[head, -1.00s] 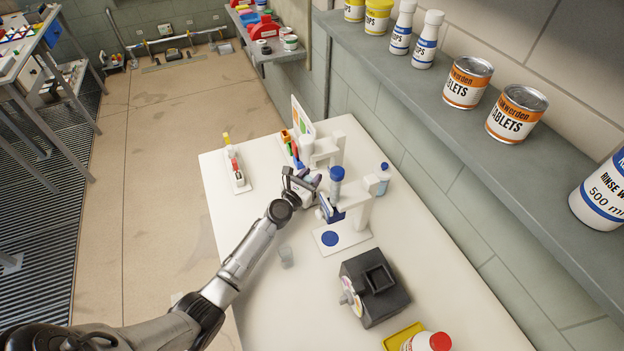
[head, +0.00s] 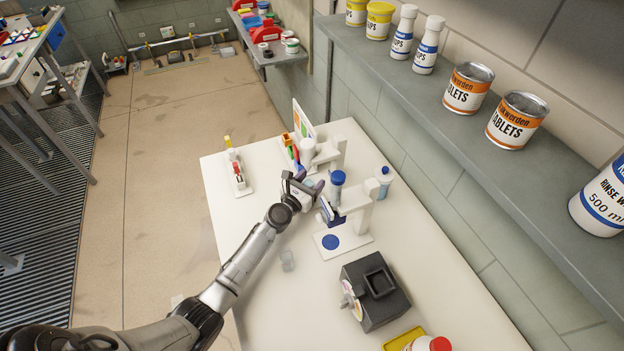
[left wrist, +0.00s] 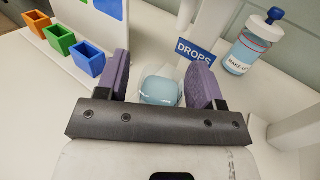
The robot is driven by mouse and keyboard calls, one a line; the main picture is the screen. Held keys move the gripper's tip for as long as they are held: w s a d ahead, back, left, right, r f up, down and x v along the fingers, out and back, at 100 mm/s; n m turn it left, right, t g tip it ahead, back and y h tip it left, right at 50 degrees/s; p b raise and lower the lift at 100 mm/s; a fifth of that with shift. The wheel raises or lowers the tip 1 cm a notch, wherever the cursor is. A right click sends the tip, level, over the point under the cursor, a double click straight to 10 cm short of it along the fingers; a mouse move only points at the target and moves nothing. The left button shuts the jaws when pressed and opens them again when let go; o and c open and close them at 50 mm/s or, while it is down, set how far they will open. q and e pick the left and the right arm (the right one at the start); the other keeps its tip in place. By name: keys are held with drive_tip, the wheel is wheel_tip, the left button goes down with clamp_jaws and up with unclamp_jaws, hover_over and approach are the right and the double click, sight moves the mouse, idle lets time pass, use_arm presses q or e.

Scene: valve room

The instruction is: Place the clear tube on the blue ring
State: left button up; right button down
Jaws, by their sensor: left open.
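My left gripper (head: 303,183) is open beside the white stands on the table. In the left wrist view its purple pads (left wrist: 162,82) stand on either side of a clear vessel (left wrist: 160,88) showing pale blue low down, with gaps at both sides. A small clear tube-like cup (head: 288,260) stands on the table, nearer than the gripper and apart from it. The blue ring (head: 330,242) shows as a flat blue round on the nearer stand's white base, to the right of that cup. I cannot tell which clear vessel is the named tube. My right gripper is not in view.
A blue-capped stand (head: 337,178) and a white-topped stand (head: 308,150) rise close to the gripper. A blue-capped bottle (head: 384,182), coloured bins (left wrist: 60,45) and a black box (head: 375,290) stand around. The table's near left part is clear.

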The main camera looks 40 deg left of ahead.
use_arm(q)
drive_tip(key=s, duration=0.3)
drive_tip(key=s+p, duration=0.1)
drive_tip(key=s, duration=0.2)
drive_tip(key=s+d, duration=0.1)
drive_tip(key=s, duration=0.3)
drive_tip(key=shift+f, duration=0.1)
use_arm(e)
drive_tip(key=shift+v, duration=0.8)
use_arm(q)
drive_tip(key=shift+s, duration=0.7)
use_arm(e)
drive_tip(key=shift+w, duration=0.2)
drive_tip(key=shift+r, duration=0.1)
